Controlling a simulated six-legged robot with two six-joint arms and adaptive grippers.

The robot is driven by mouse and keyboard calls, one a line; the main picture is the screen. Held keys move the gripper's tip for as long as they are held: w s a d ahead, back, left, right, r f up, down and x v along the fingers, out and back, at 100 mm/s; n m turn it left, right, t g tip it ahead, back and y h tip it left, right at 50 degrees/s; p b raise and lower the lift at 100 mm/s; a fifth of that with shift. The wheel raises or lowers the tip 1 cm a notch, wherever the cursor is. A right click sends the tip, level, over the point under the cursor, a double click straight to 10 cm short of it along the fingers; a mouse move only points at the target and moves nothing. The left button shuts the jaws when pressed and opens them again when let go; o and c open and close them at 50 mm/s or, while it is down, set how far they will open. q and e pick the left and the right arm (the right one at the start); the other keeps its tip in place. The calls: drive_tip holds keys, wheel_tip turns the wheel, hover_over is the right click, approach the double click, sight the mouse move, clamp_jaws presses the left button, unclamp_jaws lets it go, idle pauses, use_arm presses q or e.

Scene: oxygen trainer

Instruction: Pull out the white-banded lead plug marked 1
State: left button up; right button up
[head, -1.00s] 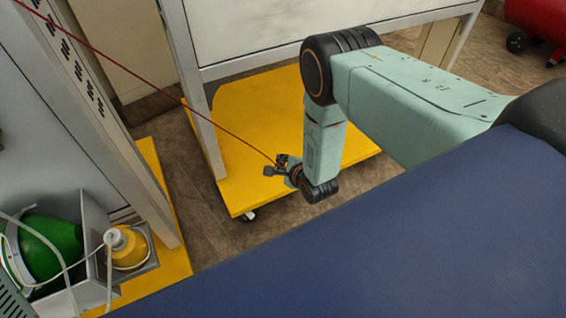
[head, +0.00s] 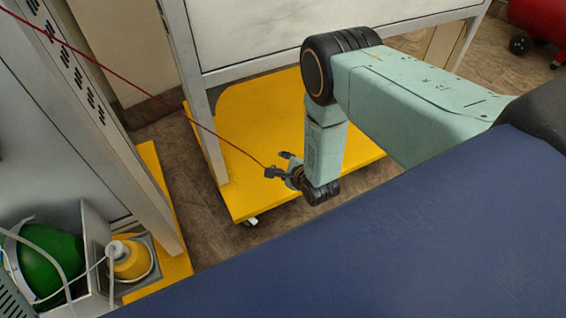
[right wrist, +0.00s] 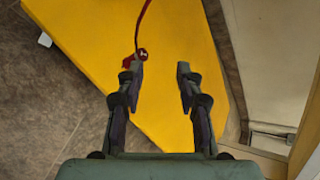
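A thin red lead (head: 130,84) runs down from the upper left to my right gripper (head: 278,164) in the head view. In the right wrist view the lead (right wrist: 142,25) ends in a small dark red plug (right wrist: 142,54) with a tiny pale mark, at the tip of the left finger. I cannot read a number or make out a white band. The fingers of my right gripper (right wrist: 157,68) stand apart with nothing between them. I cannot tell whether the plug touches the left finger. My left gripper is not in view.
A yellow wheeled base (head: 245,110) with a grey frame lies below the gripper. A grey perforated panel (head: 75,75), a green cylinder (head: 50,262) and a yellow bottle (head: 128,262) stand at left. Brown floor (head: 190,190) shows between.

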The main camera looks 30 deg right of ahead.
idle(0.3)
drive_tip(key=v, duration=1.2)
